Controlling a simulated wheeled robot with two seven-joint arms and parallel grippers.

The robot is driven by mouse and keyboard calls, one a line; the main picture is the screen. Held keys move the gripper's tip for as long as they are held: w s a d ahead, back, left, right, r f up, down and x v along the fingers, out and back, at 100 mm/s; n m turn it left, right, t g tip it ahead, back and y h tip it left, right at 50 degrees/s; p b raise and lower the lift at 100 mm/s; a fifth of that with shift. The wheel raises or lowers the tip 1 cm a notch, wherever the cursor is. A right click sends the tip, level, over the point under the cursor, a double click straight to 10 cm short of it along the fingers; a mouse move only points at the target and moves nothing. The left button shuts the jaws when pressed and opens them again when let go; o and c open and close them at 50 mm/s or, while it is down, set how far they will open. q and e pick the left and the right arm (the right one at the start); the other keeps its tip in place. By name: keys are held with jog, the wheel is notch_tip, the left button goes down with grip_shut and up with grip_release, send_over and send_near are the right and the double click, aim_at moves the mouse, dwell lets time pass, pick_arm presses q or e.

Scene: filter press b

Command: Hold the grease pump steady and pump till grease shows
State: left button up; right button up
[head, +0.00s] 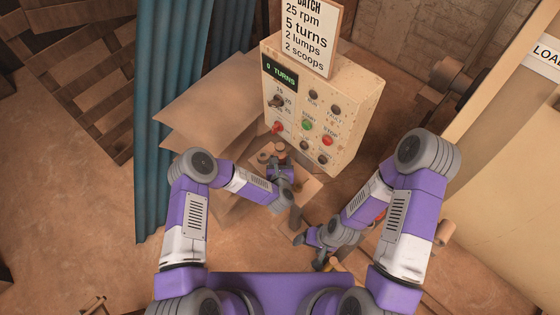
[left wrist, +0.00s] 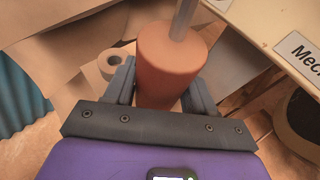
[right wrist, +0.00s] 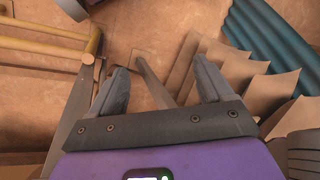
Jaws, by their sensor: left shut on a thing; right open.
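The grease pump (left wrist: 168,62) shows in the left wrist view as an orange-brown cylinder with a grey metal rod (left wrist: 184,18) standing out of its top. My left gripper (left wrist: 158,85) is shut on the cylinder, one finger on each side. In the head view my left gripper (head: 281,165) is in front of the control box, the pump mostly hidden by it. My right gripper (head: 320,258) is low and nearer to me, right of the left one. In the right wrist view its fingers (right wrist: 160,68) are apart, with nothing gripped. No grease is visible.
A control box (head: 345,115) reads 0 TURNS and carries a batch sign (head: 310,35). Brown sheets (head: 205,105) and a blue curtain (head: 170,110) stand left. A grey bar (right wrist: 152,82) shows beyond the right fingers. A roll (left wrist: 108,62) lies beside the left gripper.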

jog(key=shift+w, duration=0.15)
jog(key=c, duration=0.4)
jog(key=shift+w+m, duration=0.3)
jog(key=shift+w, duration=0.1)
jog(key=c, duration=0.3)
jog(key=w+r+m, duration=0.1)
jog(key=w, duration=0.1)
jog(key=w+r+m+g+h, duration=0.1)
jog(key=w+m, duration=0.1)
jog(key=w, duration=0.1)
jog(key=w+r+m+h, duration=0.1)
jog(key=w+m, duration=0.1)
jog(key=shift+w+a+g, duration=0.15)
jog(key=shift+w+g, duration=0.2)
jog(key=shift+g, duration=0.05)
grip_shut()
jog(key=w+a+r+t+h, duration=0.1)
jog(key=w+a+r, duration=0.3)
jog(key=r, duration=0.5)
jog(key=w+a+r+t+h, duration=0.1)
jog(key=w+a+r+h, duration=0.1)
jog(key=w+r, duration=0.6)
jog(key=w+a+r+t+h, duration=0.1)
jog(key=w+a+r, duration=0.4)
jog(key=r, duration=0.6)
jog(key=shift+w+a+m+t+h, duration=0.3)
jog(key=shift+w+a+m, duration=0.1)
jog(key=shift+w, duration=0.1)
